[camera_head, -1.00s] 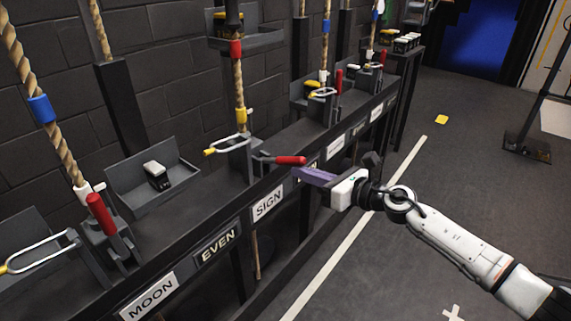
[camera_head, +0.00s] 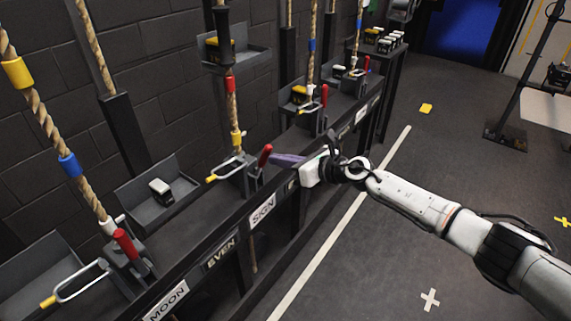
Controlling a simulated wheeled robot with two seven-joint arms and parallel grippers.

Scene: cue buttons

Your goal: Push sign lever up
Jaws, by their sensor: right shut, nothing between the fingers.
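The SIGN label (camera_head: 262,212) is on the front rail of the dark bench. Above it stands a lever with a red handle (camera_head: 265,155), now tilted steeply upward beside its rope clamp (camera_head: 238,176). My right gripper (camera_head: 276,158) reaches in from the right, with its purple fingers shut and empty. The fingertips are just right of the red handle, close to it; whether they touch I cannot tell. My left gripper is not in view.
A rope (camera_head: 232,110) runs up from the clamp. Another red lever (camera_head: 126,244) stands at the left above the MOON label (camera_head: 166,300). More levers and ropes line the bench farther back. The floor (camera_head: 370,270) on the right is open.

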